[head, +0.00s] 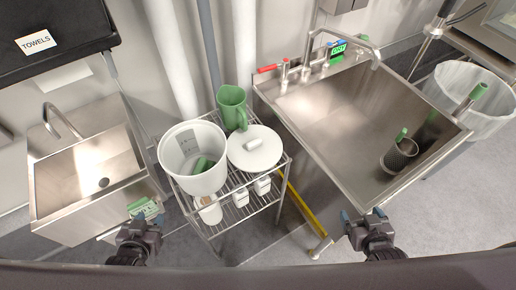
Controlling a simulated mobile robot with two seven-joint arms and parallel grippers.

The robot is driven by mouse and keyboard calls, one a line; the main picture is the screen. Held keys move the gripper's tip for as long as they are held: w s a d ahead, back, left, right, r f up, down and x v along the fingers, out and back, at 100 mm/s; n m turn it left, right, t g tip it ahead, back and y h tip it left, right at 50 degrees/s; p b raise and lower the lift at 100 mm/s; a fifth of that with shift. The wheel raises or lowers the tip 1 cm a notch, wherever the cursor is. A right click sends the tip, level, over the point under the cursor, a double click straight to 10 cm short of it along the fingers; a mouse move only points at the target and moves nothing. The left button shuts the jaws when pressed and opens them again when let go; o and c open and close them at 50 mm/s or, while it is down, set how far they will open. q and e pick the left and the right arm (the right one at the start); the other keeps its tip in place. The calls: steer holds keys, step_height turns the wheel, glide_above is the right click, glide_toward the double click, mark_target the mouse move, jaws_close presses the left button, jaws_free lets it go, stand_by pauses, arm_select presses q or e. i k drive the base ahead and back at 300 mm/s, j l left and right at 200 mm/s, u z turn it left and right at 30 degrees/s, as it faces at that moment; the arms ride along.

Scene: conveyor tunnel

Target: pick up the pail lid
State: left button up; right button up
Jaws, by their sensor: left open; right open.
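The pail lid (262,155) is a white round disc with a raised white handle on top. In the head view it lies on the top of the wire rack, to the right of the white pail (183,179). The pail stands upright and open with something green inside. My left gripper (143,216) is open and empty at the lower left, in front of the small sink and apart from the lid. My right gripper (362,214) is open and empty at the lower right, by the front edge of the large sink and apart from the lid.
A green jug (231,104) stands behind the lid on the wire rack (284,161). White bottles (263,186) stand on the lower shelf. A large steel sink (330,130) is to the right, a small sink (60,187) to the left. A yellow bar (303,209) leans between rack and large sink.

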mark_target(259, 149)
steer(key=l, duration=1.85)
steer(key=k+z, duration=0.05)
steer(key=k, duration=0.05)
